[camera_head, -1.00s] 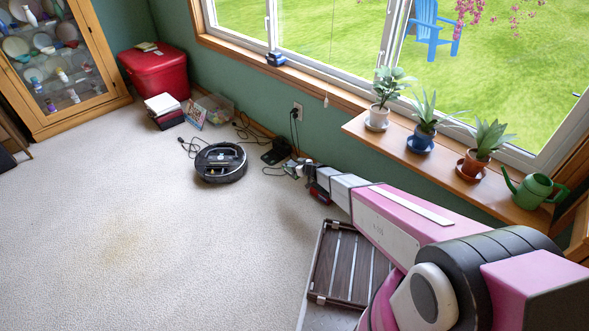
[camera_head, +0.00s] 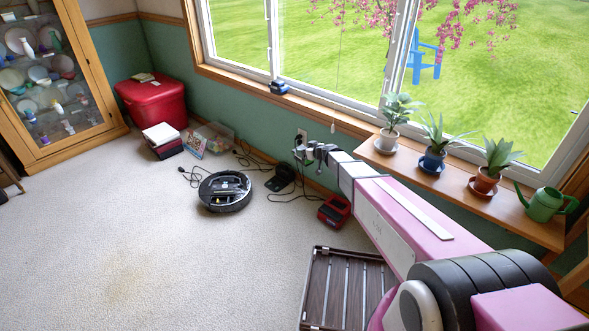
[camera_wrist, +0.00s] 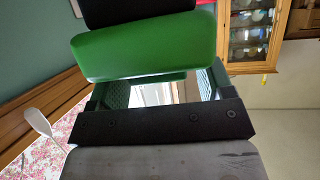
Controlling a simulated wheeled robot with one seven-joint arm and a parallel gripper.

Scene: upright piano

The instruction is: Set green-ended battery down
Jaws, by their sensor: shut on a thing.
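The green-ended battery shows close up in the wrist view, its smooth green end (camera_wrist: 143,47) facing the camera and a black part above it. My gripper (camera_wrist: 160,85) is shut on it, with the green-grey fingers on either side. In the head view my gripper (camera_head: 303,153) is raised in front of the green wall below the window; the battery is too small there to make out clearly. How far it is from the wall or sill I cannot tell.
A red and black box (camera_head: 334,210) sits on the floor below my arm. A robot vacuum (camera_head: 224,191) and a black dock (camera_head: 281,178) with cables lie left. A wooden shelf (camera_head: 470,190) holds potted plants and a green watering can (camera_head: 545,204). A blue-black object (camera_head: 278,87) stands on the windowsill.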

